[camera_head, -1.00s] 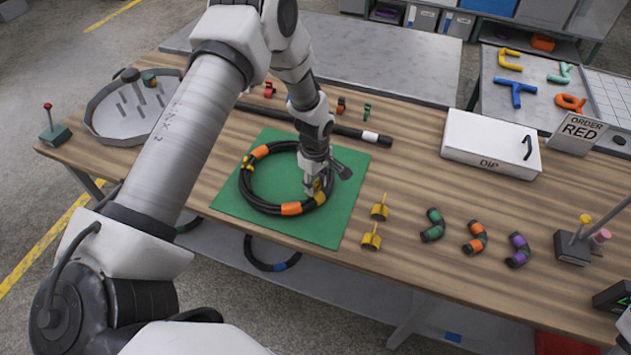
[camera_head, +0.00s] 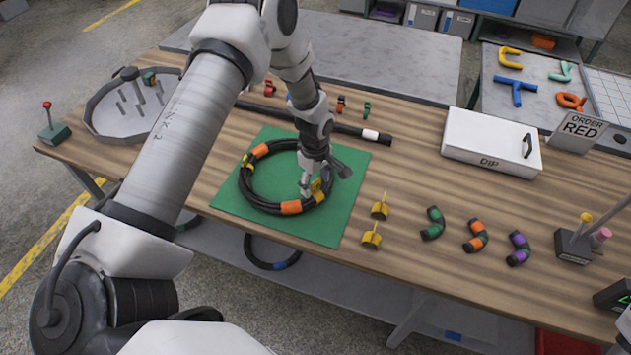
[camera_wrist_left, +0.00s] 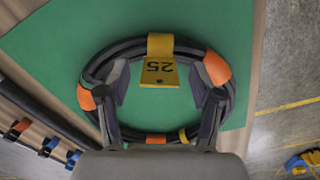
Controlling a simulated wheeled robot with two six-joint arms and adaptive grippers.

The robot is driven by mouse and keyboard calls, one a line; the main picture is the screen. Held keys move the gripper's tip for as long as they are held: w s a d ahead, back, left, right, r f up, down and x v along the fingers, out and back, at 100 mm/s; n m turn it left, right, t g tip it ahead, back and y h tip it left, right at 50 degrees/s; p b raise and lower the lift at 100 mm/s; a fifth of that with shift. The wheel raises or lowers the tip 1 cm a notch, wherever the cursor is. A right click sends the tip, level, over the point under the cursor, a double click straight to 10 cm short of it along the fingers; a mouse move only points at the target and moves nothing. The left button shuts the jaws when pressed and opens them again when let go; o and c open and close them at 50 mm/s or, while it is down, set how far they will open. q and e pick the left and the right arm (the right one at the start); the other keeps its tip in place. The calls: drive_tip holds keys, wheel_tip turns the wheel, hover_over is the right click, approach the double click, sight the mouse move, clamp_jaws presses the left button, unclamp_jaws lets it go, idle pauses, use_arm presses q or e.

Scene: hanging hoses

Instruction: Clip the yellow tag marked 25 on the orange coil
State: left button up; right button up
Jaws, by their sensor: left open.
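The orange coil is a black hose ring with orange bands, lying flat on the green mat; it shows in the head view (camera_head: 291,208) and in the left wrist view (camera_wrist_left: 217,68). The yellow tag marked 25 (camera_wrist_left: 159,72) sits on the coil's far side in the wrist view, its band around the hose and its plate hanging inward. My left gripper (camera_wrist_left: 158,92) is open, its fingers on either side of the tag plate, with gaps to it. In the head view my left gripper (camera_head: 312,192) is at the coil's right side. My right gripper is not in view.
The green mat (camera_head: 235,205) lies under the coil. Two yellow tags (camera_head: 380,207) stand right of the mat. Several short hose pieces (camera_head: 475,236) lie farther right. A black rod (camera_head: 345,130) lies behind the mat. A white DIP box (camera_head: 490,142) stands at the back right.

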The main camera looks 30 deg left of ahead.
use_arm(q)
wheel_tip(320, 180, up, 12)
drive_tip(key=s+d+f+m, duration=0.2)
drive_tip(key=s+f, duration=0.2)
drive_tip(key=s+d+f+m, duration=0.2)
drive_tip(key=s+f+m, duration=0.1)
drive_tip(key=s+f, duration=0.1)
drive_tip(key=s+d+f+m+h, duration=0.1)
drive_tip(key=s+d+f+m, duration=0.1)
drive_tip(key=s+f, duration=0.3)
drive_tip(key=shift+d+f+m, duration=0.3)
drive_tip(key=shift+d+f, duration=0.2)
drive_tip(key=shift+f, duration=0.2)
drive_tip(key=s+d+f+m, duration=0.15)
drive_tip(key=s+m, duration=0.25)
drive_tip(key=s, duration=0.4)
drive_tip(key=s+f+m, duration=0.3)
drive_tip(key=s, duration=0.4)
drive_tip(key=shift+m+y, duration=0.5)
wheel_tip(320, 180, down, 5)
drive_tip(key=b, duration=0.5)
drive_tip(key=shift+s+r, duration=0.1)
drive_tip(key=shift+r, duration=0.1)
drive_tip(key=shift+s, duration=0.1)
